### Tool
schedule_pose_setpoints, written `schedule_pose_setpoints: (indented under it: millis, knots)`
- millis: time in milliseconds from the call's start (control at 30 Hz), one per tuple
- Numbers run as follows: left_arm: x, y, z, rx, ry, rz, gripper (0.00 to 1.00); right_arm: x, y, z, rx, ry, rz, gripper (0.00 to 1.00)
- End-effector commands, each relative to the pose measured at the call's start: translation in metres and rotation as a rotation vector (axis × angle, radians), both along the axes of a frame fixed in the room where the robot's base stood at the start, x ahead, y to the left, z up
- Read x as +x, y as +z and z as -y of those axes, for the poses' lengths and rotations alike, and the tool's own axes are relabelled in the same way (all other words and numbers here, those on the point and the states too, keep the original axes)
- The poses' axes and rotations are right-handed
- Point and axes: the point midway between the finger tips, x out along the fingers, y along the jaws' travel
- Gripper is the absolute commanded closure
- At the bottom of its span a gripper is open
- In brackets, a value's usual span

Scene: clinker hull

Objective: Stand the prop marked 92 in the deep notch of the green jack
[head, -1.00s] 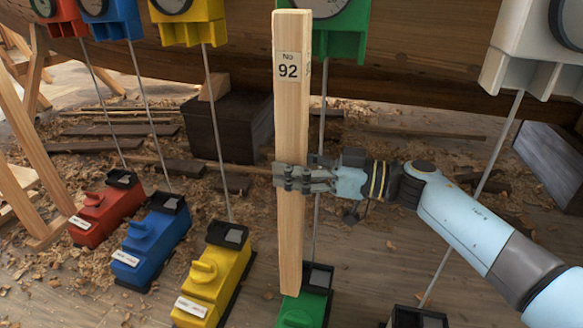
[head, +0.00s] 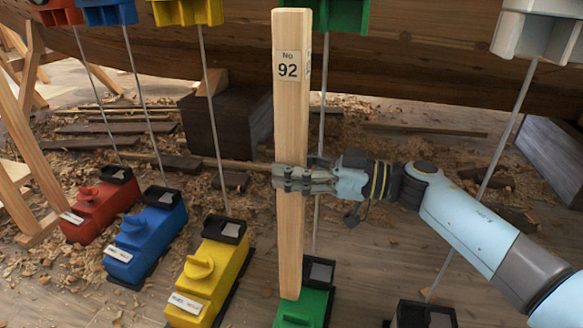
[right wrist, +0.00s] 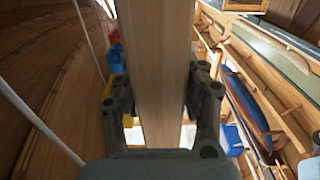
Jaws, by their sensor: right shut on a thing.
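The prop marked 92 (head: 290,120) is a long pale wooden post with a "No 92" label near its top. It stands upright in the head view. My right gripper (head: 290,178) is shut on the prop around its middle; the right wrist view shows the prop (right wrist: 155,75) between both fingers (right wrist: 157,105). The green jack (head: 318,295) is at the bottom, partly behind the prop, with a black socket on its far end. The prop's lower end overlaps the jack's near part in the picture; I cannot tell whether they touch. The notch is not clear to see. My left gripper is not in view.
Yellow (head: 208,275), blue (head: 148,235) and red (head: 98,207) jacks stand to the left, each with a thin rod rising from near it. A black socket (head: 425,314) is at the lower right. The wooden hull (head: 400,70) spans the back. Shavings and boards litter the floor.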

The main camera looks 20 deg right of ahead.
Motion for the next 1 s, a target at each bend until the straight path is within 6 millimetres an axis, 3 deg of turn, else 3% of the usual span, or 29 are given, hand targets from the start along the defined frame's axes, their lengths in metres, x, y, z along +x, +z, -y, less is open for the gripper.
schedule_pose_setpoints:
  millis: [1000]
  knots:
    - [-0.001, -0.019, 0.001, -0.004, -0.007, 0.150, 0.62, 0.059, 0.000, 0.039, 0.001, 0.000, 0.003, 1.00]
